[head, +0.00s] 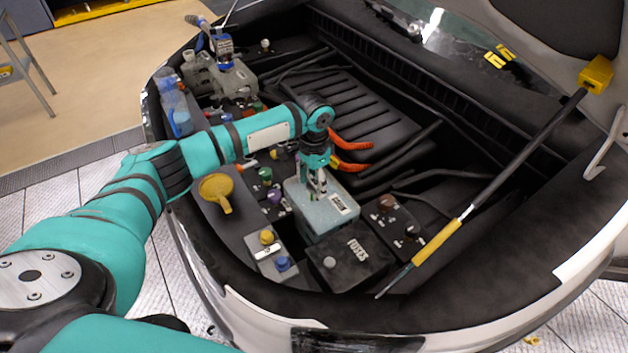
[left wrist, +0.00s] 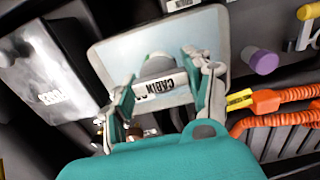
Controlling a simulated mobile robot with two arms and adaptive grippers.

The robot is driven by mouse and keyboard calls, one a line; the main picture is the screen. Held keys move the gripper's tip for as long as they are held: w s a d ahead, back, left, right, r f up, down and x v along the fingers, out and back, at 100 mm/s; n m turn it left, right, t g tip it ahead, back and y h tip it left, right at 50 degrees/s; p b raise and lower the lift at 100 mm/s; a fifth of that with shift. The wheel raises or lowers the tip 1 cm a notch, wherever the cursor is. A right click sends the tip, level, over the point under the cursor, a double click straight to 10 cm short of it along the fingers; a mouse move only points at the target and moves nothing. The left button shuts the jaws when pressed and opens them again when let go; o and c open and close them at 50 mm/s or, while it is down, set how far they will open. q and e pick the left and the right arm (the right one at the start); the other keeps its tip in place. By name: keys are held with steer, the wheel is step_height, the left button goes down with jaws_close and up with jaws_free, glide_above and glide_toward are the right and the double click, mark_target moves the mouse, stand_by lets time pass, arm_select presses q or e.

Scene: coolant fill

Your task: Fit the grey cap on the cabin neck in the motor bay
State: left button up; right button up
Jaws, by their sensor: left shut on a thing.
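The pale grey-blue cabin tank (head: 326,217) stands in the motor bay, with its label on the top. In the left wrist view the tank (left wrist: 112,45) lies beyond the fingers, and its CABIN label (left wrist: 160,86) shows upside down. My left gripper (head: 318,187) points down over the tank top. In the left wrist view its fingers (left wrist: 161,72) are shut on the grey cap (left wrist: 157,64), a pale round piece. The cabin neck is hidden behind the cap and fingers, so I cannot tell whether the cap touches it. My right gripper is out of view.
The black FUSES box (head: 350,258) stands in front of the tank. Yellow (head: 266,237), blue (head: 283,263) and purple (head: 274,194) caps are to the left. Orange cables (head: 350,144) run behind. A prop rod (head: 515,150) slants across the right of the bay.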

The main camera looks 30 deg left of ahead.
arm_select(q)
steer(key=shift+s+f, duration=0.1)
stand_by(0.7)
steer(key=shift+p, duration=0.3)
steer(key=shift+m, duration=0.3)
steer(key=shift+m+p, duration=0.7)
steer(key=shift+m, duration=0.6)
steer(key=shift+m+p, duration=0.3)
steer(key=shift+m, duration=0.2)
steer(key=shift+m+p, duration=0.3)
steer(key=shift+m, duration=0.8)
